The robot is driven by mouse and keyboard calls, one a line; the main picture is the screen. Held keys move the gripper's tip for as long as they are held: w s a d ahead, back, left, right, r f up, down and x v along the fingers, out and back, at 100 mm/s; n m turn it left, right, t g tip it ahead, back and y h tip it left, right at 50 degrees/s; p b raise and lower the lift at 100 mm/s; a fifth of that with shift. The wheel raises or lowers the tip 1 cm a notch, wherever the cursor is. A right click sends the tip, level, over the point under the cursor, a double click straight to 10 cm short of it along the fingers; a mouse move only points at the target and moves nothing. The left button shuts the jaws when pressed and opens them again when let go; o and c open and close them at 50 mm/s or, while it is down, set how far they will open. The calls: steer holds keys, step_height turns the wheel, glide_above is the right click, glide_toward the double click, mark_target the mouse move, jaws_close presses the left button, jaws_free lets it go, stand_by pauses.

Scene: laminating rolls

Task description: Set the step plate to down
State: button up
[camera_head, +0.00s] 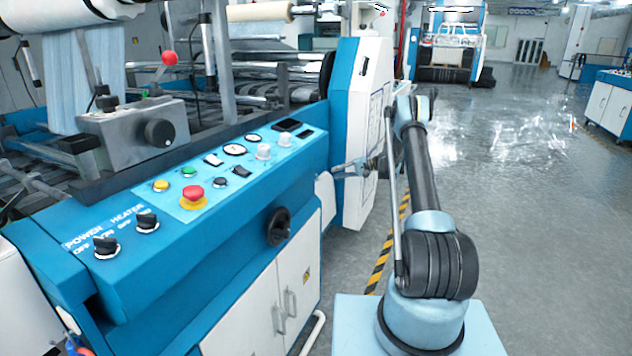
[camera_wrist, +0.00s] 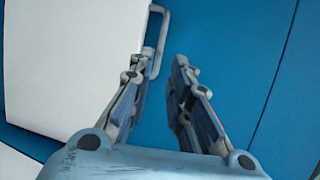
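My gripper (camera_head: 340,171) is at the right end of the blue console, in front of the tall white and blue cabinet. In the wrist view my gripper (camera_wrist: 165,58) has its two fingers apart, with nothing visible between them. A white panel (camera_wrist: 75,60) with a thin bar handle (camera_wrist: 161,40) lies beyond the left finger, against a blue surface. I cannot tell whether the fingers touch the handle. In the head view a pale rounded panel (camera_head: 325,200) shows just below my gripper. I cannot tell whether either panel is the step plate, or its position.
The console (camera_head: 235,175) carries several knobs, a red button (camera_head: 193,196) and a black handwheel (camera_head: 279,226). The tall cabinet (camera_head: 362,130) stands close behind my gripper. Yellow-black floor tape (camera_head: 379,270) runs beside the machine. Open grey floor (camera_head: 520,200) lies to the right.

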steer(key=x, duration=1.1)
steer(key=shift+a+f, duration=0.15)
jaws_close()
